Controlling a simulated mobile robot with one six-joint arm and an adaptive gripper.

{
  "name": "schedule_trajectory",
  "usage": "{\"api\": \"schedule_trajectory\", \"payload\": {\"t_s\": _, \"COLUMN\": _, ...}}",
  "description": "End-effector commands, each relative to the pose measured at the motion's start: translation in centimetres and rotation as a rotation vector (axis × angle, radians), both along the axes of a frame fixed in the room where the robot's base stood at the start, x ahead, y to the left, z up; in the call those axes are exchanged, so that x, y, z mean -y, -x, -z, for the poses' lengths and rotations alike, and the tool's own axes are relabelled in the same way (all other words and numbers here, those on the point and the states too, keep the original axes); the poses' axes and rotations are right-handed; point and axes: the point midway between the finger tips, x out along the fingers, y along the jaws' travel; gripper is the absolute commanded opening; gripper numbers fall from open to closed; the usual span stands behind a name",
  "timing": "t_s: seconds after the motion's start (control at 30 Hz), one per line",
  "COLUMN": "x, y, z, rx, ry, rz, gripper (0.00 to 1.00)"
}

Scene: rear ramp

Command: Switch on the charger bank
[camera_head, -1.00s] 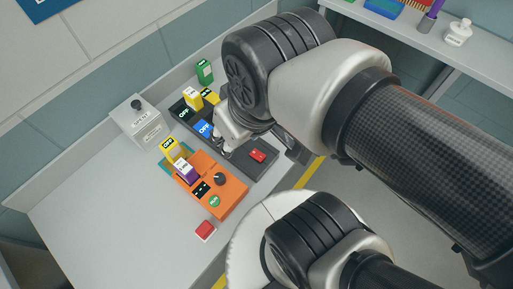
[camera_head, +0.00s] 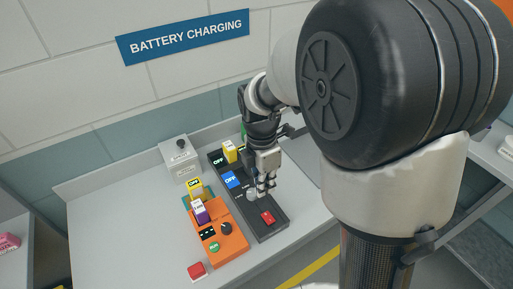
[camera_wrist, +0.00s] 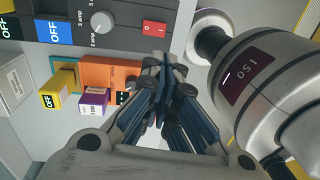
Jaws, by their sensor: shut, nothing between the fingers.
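The charger bank (camera_head: 262,231) is a long dark grey panel on the bench with a red rocker switch (camera_head: 267,217) at its near end. In the wrist view the red switch (camera_wrist: 155,27) shows its I and 0 marks, with a pale round amp knob (camera_wrist: 101,22) beside it. Whether the switch is on or off I cannot tell. A blue block marked OFF (camera_head: 231,180) sits on the bank. My gripper (camera_head: 264,193) is shut and empty, pointing down over the bank, close to the switch and apart from it. In the wrist view my fingertips (camera_wrist: 163,62) lie below the switch.
An orange unit (camera_head: 233,243) with a black knob and green button stands left of the bank, with purple (camera_head: 200,213) and yellow (camera_head: 195,189) blocks behind. The bench's left side is clear.

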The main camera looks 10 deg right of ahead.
Motion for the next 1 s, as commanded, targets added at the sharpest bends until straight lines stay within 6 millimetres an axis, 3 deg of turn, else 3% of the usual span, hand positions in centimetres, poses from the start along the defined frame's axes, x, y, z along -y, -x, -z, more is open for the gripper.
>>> {"api": "schedule_trajectory", "payload": {"t_s": 0.57, "x": -0.1, "y": -0.3, "z": 1.4, "rx": -0.020, "ry": -0.005, "rz": -0.063, "gripper": 0.00}}
{"api": "schedule_trajectory", "payload": {"t_s": 0.77, "x": 0.1, "y": 0.2, "z": 4.5, "rx": -0.023, "ry": -0.004, "rz": -0.062, "gripper": 0.00}}
{"api": "schedule_trajectory", "payload": {"t_s": 1.0, "x": 0.3, "y": 0.8, "z": 9.8, "rx": -0.024, "ry": -0.005, "rz": -0.062, "gripper": 0.00}}
